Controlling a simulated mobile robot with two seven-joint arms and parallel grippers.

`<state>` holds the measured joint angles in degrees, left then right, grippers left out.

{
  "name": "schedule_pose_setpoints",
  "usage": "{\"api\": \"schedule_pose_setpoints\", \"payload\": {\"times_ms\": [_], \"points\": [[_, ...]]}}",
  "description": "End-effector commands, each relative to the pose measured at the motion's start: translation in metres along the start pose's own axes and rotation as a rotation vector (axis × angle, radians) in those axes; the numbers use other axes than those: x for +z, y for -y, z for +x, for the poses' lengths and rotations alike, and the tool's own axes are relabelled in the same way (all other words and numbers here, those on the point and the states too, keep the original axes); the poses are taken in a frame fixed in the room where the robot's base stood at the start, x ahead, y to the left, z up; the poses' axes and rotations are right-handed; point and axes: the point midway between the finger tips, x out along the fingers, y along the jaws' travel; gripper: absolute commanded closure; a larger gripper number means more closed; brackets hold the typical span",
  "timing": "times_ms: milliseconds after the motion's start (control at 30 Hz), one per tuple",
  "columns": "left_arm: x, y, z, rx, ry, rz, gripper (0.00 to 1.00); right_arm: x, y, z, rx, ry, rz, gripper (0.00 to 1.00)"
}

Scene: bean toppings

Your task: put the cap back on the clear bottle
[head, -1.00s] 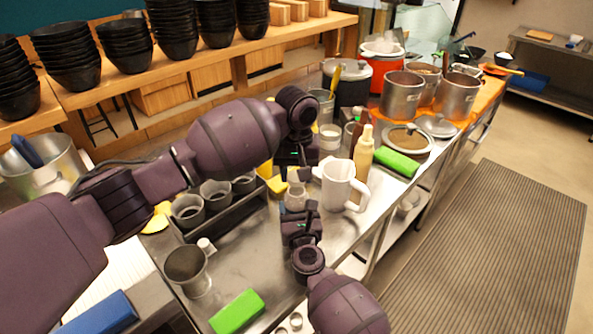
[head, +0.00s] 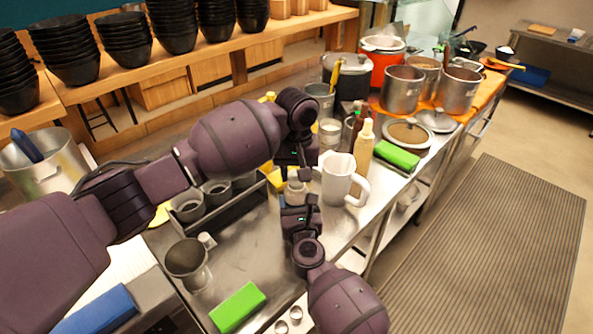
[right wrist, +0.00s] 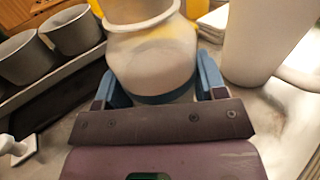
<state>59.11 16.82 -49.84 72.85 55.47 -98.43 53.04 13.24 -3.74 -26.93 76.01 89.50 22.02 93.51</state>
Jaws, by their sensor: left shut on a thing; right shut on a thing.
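The clear bottle (head: 296,191), pale and whitish, stands upright left of the white mug. In the right wrist view its round body (right wrist: 152,65) fills the space between the blue fingers of my right gripper (right wrist: 155,95), which is shut on it from the near side. My right gripper also shows in the head view (head: 299,207). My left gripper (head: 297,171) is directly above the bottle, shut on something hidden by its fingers. A greyish piece (right wrist: 136,10) sits at the bottle's top in the right wrist view; I cannot tell whether it is the cap or the neck.
A white mug (head: 338,180) stands close on the right. A dark rack (head: 222,215) with grey cups is on the left. A metal cup (head: 187,264) and a green block (head: 237,306) are nearer. Sauce bottles (head: 364,150) stand behind the mug.

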Motion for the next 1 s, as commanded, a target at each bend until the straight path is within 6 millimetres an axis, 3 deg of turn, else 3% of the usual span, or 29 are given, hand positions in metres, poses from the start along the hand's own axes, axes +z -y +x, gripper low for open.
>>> {"api": "schedule_pose_setpoints", "payload": {"times_ms": [567, 600, 667, 767, 1000], "points": [[0.0, -0.0001, 0.0094, 0.0, 0.0, 0.0, 0.77, 0.0003, -0.0002, 0.0001, 0.0, 0.0, 0.0, 0.78], [-0.0001, -0.0001, 0.0092, 0.0, -0.001, 0.0, 0.77, 0.0003, -0.0002, 0.0001, 0.0, 0.0, 0.0, 1.0], [-0.0001, 0.0, 0.0091, 0.0, -0.001, 0.008, 0.77, 0.0002, -0.0002, 0.0, 0.0, 0.0, 0.0, 1.0], [-0.0001, 0.0001, 0.009, 0.0, 0.0, 0.065, 0.77, 0.0003, -0.0002, 0.0, 0.0, 0.0, 0.0, 1.0], [-0.0002, 0.0005, 0.0091, -0.001, 0.0, 0.388, 0.77, 0.0003, -0.0001, 0.0001, 0.0, 0.0, 0.0, 1.0]]}}
